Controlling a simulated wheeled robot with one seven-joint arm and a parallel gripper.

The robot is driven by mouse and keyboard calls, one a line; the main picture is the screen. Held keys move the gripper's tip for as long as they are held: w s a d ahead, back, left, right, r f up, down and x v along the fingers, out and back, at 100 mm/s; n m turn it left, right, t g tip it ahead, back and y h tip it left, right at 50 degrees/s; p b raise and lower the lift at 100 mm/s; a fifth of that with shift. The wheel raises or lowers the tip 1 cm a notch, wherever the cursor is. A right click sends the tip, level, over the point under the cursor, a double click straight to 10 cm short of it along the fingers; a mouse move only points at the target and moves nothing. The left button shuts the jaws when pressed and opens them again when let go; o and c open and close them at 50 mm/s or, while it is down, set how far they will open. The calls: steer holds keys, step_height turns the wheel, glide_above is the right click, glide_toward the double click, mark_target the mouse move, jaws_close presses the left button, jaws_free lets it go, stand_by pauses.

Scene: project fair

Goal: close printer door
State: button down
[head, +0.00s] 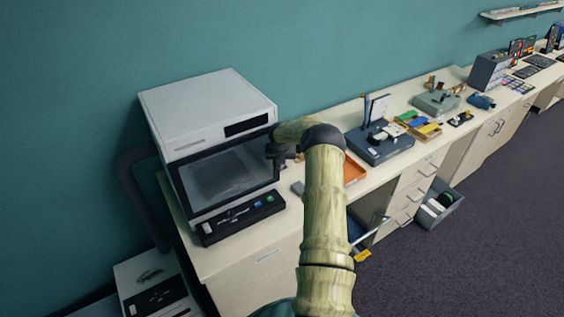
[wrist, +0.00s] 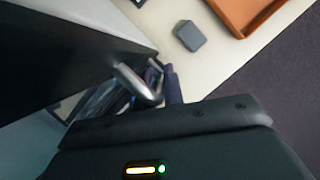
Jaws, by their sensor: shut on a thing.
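The printer (head: 205,105) is a white box at the left end of the counter, with a dark-framed glass door (head: 222,175) on its front. In the head view the door looks roughly in line with the front; I cannot tell whether a gap is left. My gripper (head: 277,152) is at the door's right edge, partly hidden by my arm. In the wrist view my gripper (wrist: 160,88) is shut on the curved metal door handle (wrist: 138,84). The dark door (wrist: 60,55) fills the upper left there.
A black control panel (head: 240,216) lies below the door. An orange tray (head: 354,171) and a small grey block (wrist: 189,36) lie on the counter to the right.

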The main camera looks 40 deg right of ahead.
steer(key=shift+w+r, duration=0.2)
steer(key=c, duration=1.8)
jaws_free()
steer(key=shift+w, duration=0.15)
steer(key=shift+a+f, duration=0.1)
steer(key=shift+r+b, duration=0.45)
steer(key=b+v, duration=0.3)
steer(key=v, duration=0.5)
steer(key=b+v, duration=0.3)
steer(key=v, duration=0.5)
steer(key=shift+s+a+r, duration=0.15)
steer(key=shift+s+r, duration=0.05)
steer(key=shift+s, duration=0.1)
